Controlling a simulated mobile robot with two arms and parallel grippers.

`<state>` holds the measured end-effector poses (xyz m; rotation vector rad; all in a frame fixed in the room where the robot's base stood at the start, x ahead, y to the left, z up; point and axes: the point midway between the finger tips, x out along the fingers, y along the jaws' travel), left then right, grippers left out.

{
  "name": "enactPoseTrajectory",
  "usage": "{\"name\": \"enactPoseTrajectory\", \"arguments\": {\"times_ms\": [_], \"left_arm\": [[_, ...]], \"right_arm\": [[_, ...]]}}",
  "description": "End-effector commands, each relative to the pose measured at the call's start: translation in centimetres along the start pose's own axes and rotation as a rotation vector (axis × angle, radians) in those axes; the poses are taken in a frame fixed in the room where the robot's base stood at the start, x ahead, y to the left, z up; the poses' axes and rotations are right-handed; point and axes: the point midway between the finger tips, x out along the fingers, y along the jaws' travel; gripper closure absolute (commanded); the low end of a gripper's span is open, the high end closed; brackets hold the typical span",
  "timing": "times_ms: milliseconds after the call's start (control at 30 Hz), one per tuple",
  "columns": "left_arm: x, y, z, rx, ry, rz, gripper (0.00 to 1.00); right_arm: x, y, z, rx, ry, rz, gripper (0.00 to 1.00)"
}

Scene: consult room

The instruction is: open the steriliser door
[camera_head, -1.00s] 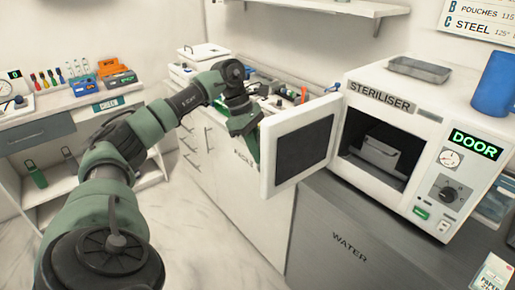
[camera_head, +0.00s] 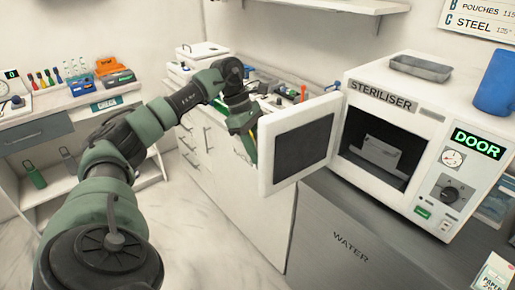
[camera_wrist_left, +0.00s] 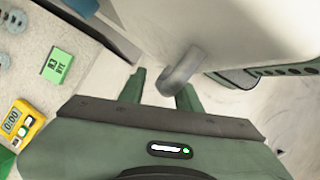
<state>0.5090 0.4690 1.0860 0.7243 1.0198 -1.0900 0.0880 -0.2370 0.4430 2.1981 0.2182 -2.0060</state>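The steriliser (camera_head: 385,95) stands on the counter at the right, with a lit green DOOR sign (camera_head: 477,143). Its white door (camera_head: 265,165) with a dark window stands wide open, swung out to the left. The dark chamber shows a light-coloured box inside. My left gripper (camera_head: 250,150) is at the door's outer side, partly hidden behind its left edge. In the left wrist view its fingers (camera_wrist_left: 163,92) are apart, and the grey door handle (camera_wrist_left: 183,68) reaches between their tips, nearer the right finger. I cannot tell whether they touch. My right gripper is not in view.
A lower cabinet marked WATER (camera_head: 350,245) is under the steriliser. A metal tray (camera_head: 420,68) and a blue cup (camera_head: 497,82) stand on top of it. A white drawer cabinet (camera_head: 215,165) with small items stands behind my left arm. Floor is free at lower left.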

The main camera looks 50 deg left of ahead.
Motion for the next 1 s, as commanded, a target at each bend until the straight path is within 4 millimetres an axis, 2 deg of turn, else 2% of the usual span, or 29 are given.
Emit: {"name": "enactPoseTrajectory", "arguments": {"times_ms": [167,533,700,1000], "left_arm": [[-1.1,0.1,0.0,0.001,-0.002,0.005,0.67],[-6.9,0.2,0.1,0.001,-0.002,0.002,0.67],[-7.7,0.1,0.0,0.001,0.0,-0.001,0.67],[-7.7,0.1,0.0,0.0,0.0,-0.001,0.67]], "right_arm": [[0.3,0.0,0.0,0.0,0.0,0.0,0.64],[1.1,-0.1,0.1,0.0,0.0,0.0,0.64],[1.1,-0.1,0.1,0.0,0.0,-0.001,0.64],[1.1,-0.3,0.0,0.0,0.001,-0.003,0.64]]}}
